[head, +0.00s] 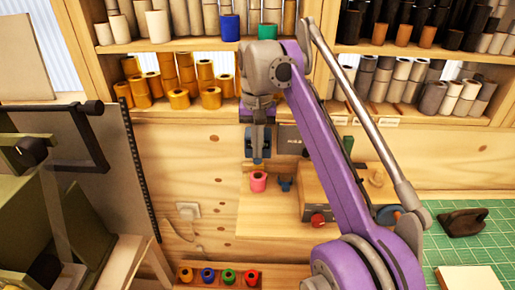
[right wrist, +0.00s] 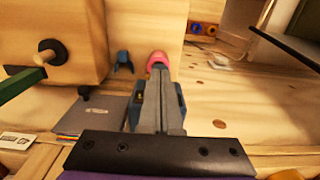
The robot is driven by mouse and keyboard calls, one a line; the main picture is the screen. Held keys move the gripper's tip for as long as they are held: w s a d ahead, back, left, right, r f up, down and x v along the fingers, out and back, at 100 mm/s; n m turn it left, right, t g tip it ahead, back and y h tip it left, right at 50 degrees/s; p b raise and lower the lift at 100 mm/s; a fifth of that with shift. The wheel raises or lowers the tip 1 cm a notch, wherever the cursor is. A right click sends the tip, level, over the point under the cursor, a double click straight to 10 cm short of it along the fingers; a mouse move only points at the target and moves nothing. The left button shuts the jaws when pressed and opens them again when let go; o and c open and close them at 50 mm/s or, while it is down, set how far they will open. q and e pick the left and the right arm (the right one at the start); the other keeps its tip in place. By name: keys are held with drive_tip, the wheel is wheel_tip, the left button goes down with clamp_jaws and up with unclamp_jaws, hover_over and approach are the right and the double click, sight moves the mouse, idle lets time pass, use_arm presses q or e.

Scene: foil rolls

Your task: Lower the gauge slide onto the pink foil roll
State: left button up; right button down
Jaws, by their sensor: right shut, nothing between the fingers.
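The pink foil roll (head: 258,182) stands upright on a pale wooden ledge; its pink top also shows in the right wrist view (right wrist: 157,62), beyond my fingertips. A small blue forked piece (head: 285,184) stands right of the roll. My left gripper is out of view.
Shelves with several rolls are above. A rack (head: 218,275) of coloured rolls is lower left; a green mat (head: 455,243) is at right.

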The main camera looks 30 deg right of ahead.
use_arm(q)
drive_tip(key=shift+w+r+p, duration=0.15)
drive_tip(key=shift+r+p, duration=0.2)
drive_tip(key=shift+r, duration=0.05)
use_arm(e)
drive_tip(key=shift+s+a+r, duration=0.45)
drive_tip(key=shift+s, duration=0.25)
drive_tip(key=shift+s+a+r, duration=0.45)
drive_tip(key=shift+s+r, duration=0.05)
drive_tip(key=shift+s, duration=0.25)
drive_tip(key=shift+s+a+r, duration=0.45)
drive_tip(key=shift+s, duration=0.25)
